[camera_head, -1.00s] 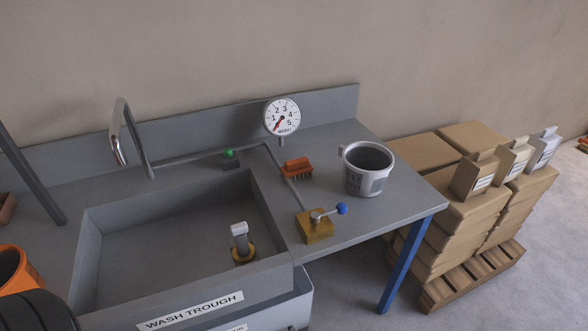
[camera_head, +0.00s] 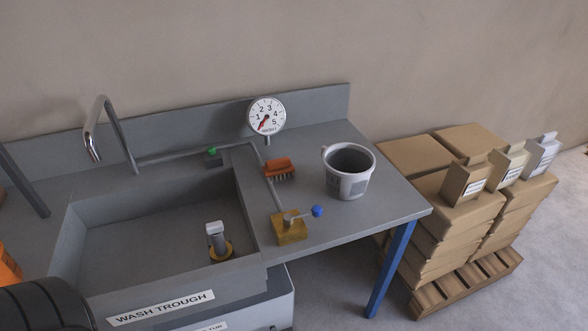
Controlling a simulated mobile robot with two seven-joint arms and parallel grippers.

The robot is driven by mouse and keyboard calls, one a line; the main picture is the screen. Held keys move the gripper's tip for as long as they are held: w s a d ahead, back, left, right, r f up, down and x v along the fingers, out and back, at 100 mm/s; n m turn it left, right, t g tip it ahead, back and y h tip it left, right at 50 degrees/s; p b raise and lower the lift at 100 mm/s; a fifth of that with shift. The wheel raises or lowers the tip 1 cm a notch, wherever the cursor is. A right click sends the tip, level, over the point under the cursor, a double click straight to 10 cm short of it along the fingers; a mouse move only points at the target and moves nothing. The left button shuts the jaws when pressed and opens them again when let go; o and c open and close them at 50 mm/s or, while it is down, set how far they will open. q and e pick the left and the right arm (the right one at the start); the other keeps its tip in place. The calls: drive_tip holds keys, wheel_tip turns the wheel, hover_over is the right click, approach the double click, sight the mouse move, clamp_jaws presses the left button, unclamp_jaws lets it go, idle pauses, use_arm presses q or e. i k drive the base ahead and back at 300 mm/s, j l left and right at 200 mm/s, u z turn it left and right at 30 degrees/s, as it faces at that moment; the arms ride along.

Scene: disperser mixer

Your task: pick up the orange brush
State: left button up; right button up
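The orange brush (camera_head: 279,168) lies on the grey bench top to the right of the wash trough, with its dark bristles facing down. It sits between the gauge and the brass valve block, close beside the pipe. Neither of my grippers shows in the head view. Nothing touches or covers the brush.
A grey bucket (camera_head: 349,171) stands right of the brush. A brass valve (camera_head: 290,228) with a blue-knobbed lever is in front, a round gauge (camera_head: 267,116) behind. The wash trough (camera_head: 160,235) and tap (camera_head: 108,135) are left. Stacked boxes (camera_head: 455,205) stand right.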

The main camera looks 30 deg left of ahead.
sight(274, 168)
drive_tip(key=i+l, duration=0.15)
drive_tip(key=l, duration=0.15)
drive_tip(key=i+l, duration=0.15)
drive_tip(key=l, duration=0.15)
drive_tip(key=i+l, duration=0.15)
drive_tip(key=l, duration=0.15)
drive_tip(key=i+l+u, duration=0.1)
drive_tip(key=u, duration=1.15)
drive_tip(key=l, duration=0.1)
